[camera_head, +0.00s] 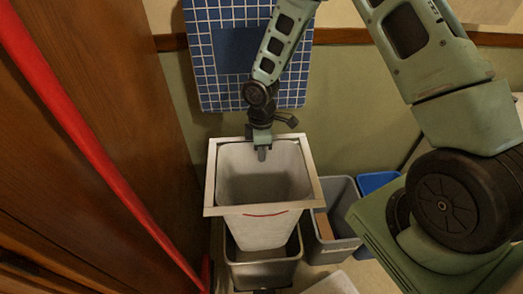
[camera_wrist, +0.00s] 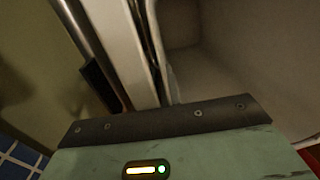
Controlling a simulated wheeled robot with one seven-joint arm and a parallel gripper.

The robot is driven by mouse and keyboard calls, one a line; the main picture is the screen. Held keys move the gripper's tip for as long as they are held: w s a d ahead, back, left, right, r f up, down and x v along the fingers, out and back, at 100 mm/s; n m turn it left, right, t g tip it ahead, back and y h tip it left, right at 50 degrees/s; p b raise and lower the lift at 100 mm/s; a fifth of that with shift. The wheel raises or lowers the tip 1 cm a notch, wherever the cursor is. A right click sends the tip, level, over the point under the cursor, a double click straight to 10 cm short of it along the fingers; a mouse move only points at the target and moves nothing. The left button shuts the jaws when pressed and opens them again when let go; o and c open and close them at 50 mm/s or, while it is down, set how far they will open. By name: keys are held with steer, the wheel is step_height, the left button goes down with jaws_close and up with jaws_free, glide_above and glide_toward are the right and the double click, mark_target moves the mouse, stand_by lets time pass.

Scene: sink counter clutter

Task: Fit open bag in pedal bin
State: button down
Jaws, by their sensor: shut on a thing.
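The open bag (camera_head: 265,228) is pale grey-white, with a stiff square rim and a short red line on its front. It is upright, mouth up. My gripper (camera_head: 262,150) is shut on the far side of its rim. The wrist view shows the rim (camera_wrist: 125,45) at the jaws and the bag's empty inside (camera_wrist: 220,50). The pedal bin (camera_head: 264,274), a dark grey box with an open top, stands below the bag. The bag's lower end overlaps the bin's opening; I cannot tell how far it reaches inside. The bin's pedal is not clearly visible.
A grey bin (camera_head: 336,245) with something brown inside and a blue bin (camera_head: 376,182) stand close on the right. A brown wooden cabinet with a red strip (camera_head: 95,150) is close on the left. A blue tiled panel (camera_head: 215,85) is on the wall behind.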

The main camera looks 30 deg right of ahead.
step_height(320, 180, down, 21)
steer(key=b, duration=1.8)
steer(key=shift+r, duration=0.15)
step_height(320, 180, down, 10)
steer(key=b, duration=0.6)
steer(key=shift+s+b, duration=0.3)
steer(key=shift+s, duration=0.05)
steer(key=c, duration=1.1)
jaws_free()
steer(key=shift+f, duration=0.2)
steer(key=shift+o, duration=0.2)
steer(key=shift+w, duration=0.1)
steer(key=shift+r, duration=0.1)
step_height(320, 180, up, 19)
steer(key=p, duration=0.6)
glide_above(262, 190)
steer(key=w+d, duration=0.1)
steer(key=w, duration=0.2)
steer(key=shift+d, duration=0.1)
steer(key=shift+f, duration=0.2)
